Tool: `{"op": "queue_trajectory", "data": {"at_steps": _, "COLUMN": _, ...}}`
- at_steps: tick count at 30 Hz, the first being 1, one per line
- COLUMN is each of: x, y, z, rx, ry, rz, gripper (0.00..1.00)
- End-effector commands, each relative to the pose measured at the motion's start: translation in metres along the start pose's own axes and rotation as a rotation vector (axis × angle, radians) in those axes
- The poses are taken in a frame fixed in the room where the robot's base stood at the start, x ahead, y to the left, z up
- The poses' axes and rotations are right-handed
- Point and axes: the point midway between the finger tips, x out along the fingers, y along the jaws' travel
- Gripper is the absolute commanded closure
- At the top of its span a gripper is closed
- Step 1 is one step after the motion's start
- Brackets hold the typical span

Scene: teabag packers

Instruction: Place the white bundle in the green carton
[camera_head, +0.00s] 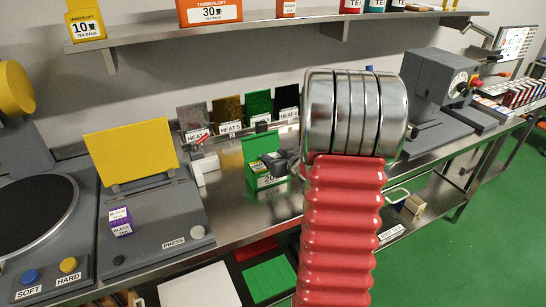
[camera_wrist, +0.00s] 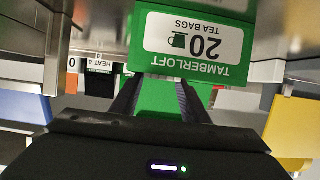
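The green carton (camera_head: 264,150) stands on the steel bench with its lid raised. Its "20 tea bags" label shows upside down in the wrist view (camera_wrist: 195,45). My gripper (camera_wrist: 158,85) is at the carton; its two dark fingers are spread, with green surface visible between them and no white thing there. In the head view dark gripper parts show at the carton's opening and hide some of it. A small white block (camera_head: 207,168) sits on the bench left of the carton; I cannot tell whether it is the white bundle.
A press with a yellow panel (camera_head: 131,150) stands left, with a purple tea pack (camera_head: 120,221) on it. Heat-labelled sample panels (camera_head: 228,110) stand behind the carton. A grey machine (camera_head: 432,88) stands right. A shelf (camera_head: 250,24) with cartons runs above. My red arm hides the middle.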

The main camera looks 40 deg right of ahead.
Motion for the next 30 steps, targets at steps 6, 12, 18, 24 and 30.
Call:
{"op": "queue_trajectory", "data": {"at_steps": 6, "x": 0.000, "y": 0.000, "z": 0.000, "rx": 0.000, "ry": 0.000, "rz": 0.000, "gripper": 0.46}}
{"op": "queue_trajectory", "data": {"at_steps": 12, "x": 0.000, "y": 0.000, "z": -0.001, "rx": -0.001, "ry": 0.000, "rz": 0.000, "gripper": 0.46}}
{"op": "queue_trajectory", "data": {"at_steps": 18, "x": -0.004, "y": 0.000, "z": -0.009, "rx": -0.003, "ry": 0.003, "rz": 0.000, "gripper": 0.46}}
{"op": "queue_trajectory", "data": {"at_steps": 24, "x": -0.024, "y": 0.001, "z": -0.012, "rx": -0.001, "ry": 0.001, "rz": 0.002, "gripper": 0.46}}
{"op": "queue_trajectory", "data": {"at_steps": 30, "x": -0.051, "y": 0.001, "z": -0.012, "rx": 0.000, "ry": 0.001, "rz": 0.002, "gripper": 0.46}}
